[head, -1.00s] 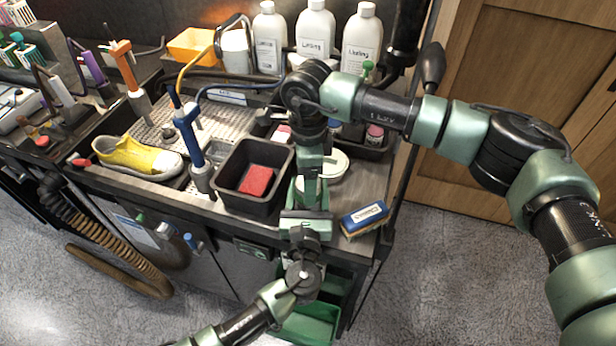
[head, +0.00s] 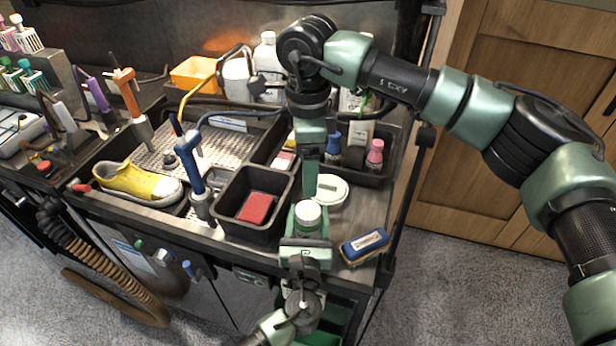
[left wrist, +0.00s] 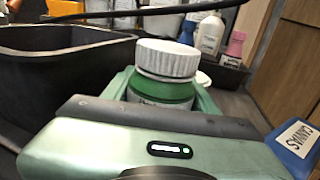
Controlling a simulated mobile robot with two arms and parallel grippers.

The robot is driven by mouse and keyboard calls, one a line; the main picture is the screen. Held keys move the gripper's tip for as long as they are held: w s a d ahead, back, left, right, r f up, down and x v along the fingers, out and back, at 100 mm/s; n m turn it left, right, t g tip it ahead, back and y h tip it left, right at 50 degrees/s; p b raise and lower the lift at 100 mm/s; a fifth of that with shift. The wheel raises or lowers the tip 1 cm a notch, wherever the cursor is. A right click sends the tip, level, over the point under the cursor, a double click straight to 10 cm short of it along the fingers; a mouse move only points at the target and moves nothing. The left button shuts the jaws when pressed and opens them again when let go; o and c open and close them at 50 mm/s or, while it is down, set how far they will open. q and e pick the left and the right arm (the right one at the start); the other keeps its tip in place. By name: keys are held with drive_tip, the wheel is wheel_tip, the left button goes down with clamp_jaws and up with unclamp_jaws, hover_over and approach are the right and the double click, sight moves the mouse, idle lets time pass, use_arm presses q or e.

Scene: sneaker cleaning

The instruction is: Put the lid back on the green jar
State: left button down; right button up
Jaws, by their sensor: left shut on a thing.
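The green jar (left wrist: 165,92) stands upright in my left gripper (head: 306,240), whose jaws are shut around it. Its white ribbed lid (left wrist: 168,58) sits on top of the jar and looks level; I cannot tell how tightly it is screwed. The lid shows in the head view (head: 308,212) too, but the jar below it is mostly hidden by my left gripper. My right gripper (head: 310,190) points down just above and behind the lid, apart from it. It is seen edge-on, so its opening is unclear.
A black bin (head: 232,225) with a red sponge (head: 256,208) stands to the left. A blue brush (head: 364,246) lies at the right front edge. A round white tub (head: 332,191) sits behind the jar. Bottles (head: 374,155) stand in the back tray.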

sight(307, 236)
use_arm(q)
drive_tip(key=shift+c, duration=1.9)
unclamp_jaws()
drive_tip(key=s, duration=0.3)
drive_tip(key=s+b, duration=0.1)
drive_tip(key=s, duration=0.2)
drive_tip(key=shift+s+a+f, duration=0.15)
drive_tip(key=shift+s+a, duration=0.05)
drive_tip(key=shift+s, duration=0.65)
drive_tip(key=shift+s, duration=0.1)
